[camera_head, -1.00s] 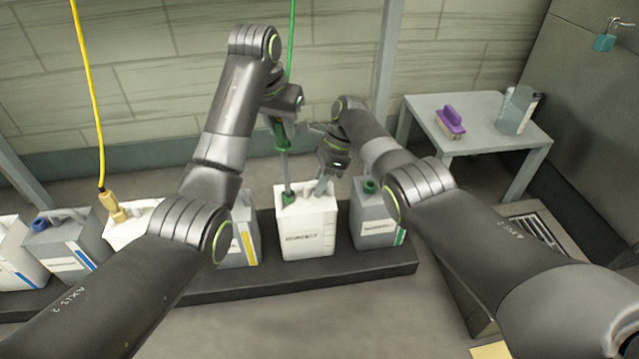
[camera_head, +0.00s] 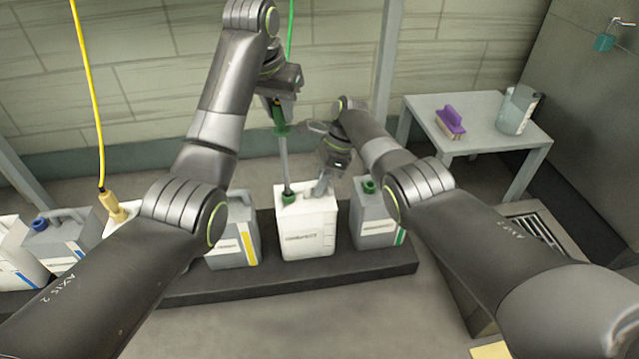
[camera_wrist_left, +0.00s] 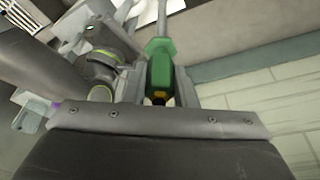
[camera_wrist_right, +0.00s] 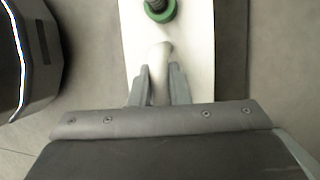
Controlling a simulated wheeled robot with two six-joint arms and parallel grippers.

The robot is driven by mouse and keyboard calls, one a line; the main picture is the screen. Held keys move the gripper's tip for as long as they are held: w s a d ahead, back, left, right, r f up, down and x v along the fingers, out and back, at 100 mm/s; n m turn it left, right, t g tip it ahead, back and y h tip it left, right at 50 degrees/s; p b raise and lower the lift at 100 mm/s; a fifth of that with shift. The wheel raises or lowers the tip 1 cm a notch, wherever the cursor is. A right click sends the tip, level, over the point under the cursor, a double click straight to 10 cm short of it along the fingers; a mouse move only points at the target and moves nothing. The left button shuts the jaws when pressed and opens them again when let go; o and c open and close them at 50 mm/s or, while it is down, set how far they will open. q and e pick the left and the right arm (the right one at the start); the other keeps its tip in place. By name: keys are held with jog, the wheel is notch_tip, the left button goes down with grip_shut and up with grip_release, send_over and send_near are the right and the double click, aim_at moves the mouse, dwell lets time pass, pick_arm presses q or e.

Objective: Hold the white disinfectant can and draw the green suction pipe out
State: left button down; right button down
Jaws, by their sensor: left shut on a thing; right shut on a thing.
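The white disinfectant can (camera_head: 307,228) stands upright on the dark low plinth. My right gripper (camera_head: 322,186) is shut on the can's handle, which also shows between its fingers in the right wrist view (camera_wrist_right: 160,72). My left gripper (camera_head: 279,122) is above the can, shut on the green head of the suction pipe (camera_wrist_left: 160,68). The pipe's grey tube (camera_head: 284,160) runs down from the green head to the green-ringed opening (camera_wrist_right: 160,10) of the can. Its lower end is hidden, so the tube is still at least partly in the opening.
A grey can with a green cap (camera_head: 376,212) stands close on the right, and a grey can with a yellow stripe (camera_head: 236,240) on the left. A yellow hose (camera_head: 90,100) hangs at left. A side table (camera_head: 480,128) holds a purple brush (camera_head: 450,122).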

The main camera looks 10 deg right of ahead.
pick_arm(q)
jog(key=shift+r, duration=1.7)
pick_arm(e)
jog(key=c, duration=1.3)
grip_release()
jog(key=shift+r, duration=0.1)
